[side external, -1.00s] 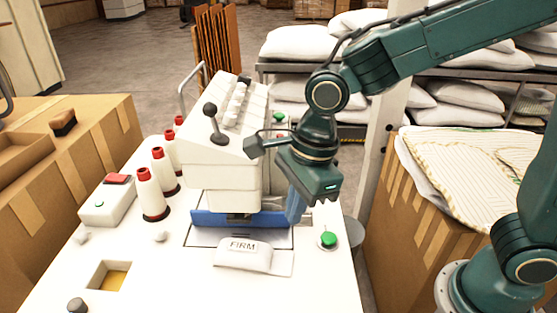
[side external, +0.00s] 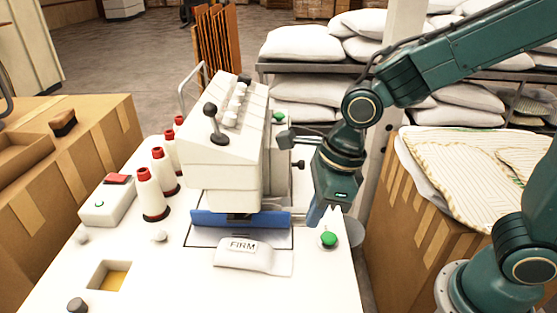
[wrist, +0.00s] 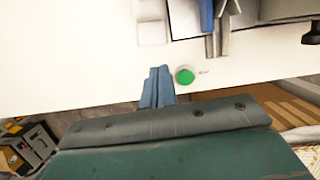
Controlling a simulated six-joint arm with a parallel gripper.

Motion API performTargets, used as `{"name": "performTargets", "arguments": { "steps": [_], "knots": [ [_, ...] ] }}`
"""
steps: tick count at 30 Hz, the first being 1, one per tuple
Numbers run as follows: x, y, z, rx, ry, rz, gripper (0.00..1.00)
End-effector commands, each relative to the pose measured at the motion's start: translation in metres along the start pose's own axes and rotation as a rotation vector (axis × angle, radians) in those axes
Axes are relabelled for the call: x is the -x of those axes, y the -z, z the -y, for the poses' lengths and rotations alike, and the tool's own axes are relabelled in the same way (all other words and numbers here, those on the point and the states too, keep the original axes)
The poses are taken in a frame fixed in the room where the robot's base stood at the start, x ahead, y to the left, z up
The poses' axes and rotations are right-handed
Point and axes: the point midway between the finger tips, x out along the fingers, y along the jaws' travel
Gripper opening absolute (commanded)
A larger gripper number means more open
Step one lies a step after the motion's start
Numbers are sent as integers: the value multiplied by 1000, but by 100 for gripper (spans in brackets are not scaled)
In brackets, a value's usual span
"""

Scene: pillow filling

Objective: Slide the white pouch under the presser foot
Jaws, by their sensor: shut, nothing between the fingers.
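The white pouch (side external: 243,257), marked FIRM, lies on the white table just in front of the sewing machine (side external: 232,170). Its far edge is close to the blue bar (side external: 240,218) at the machine's base. The presser foot is mostly hidden under the machine head, so I cannot tell whether the pouch touches it. My gripper (side external: 316,213) is shut and empty, to the right of the blue bar and apart from the pouch. In the wrist view its blue fingers (wrist: 157,88) are together beside the green button (wrist: 185,76). A white end there (wrist: 152,22) looks like the pouch.
The green button (side external: 328,239) sits on the table's right edge, near my gripper. Thread cones (side external: 152,195) and a white box with a red top (side external: 107,200) stand left. A square opening (side external: 110,276) is front left. A carton with striped fabric (side external: 470,165) stands right.

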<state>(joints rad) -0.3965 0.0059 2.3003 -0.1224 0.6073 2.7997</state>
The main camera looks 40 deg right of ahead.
Motion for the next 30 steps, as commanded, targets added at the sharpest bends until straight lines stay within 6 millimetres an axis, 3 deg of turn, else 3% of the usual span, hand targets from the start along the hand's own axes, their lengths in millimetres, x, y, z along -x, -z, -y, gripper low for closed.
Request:
{"name": "performTargets", "arguments": {
  "steps": [21, 30],
  "knots": [
    [-84, 0, -1, 2, -1, -4, 0],
    [-89, -32, 0, 2, 0, -1, 0]
  ]
}}
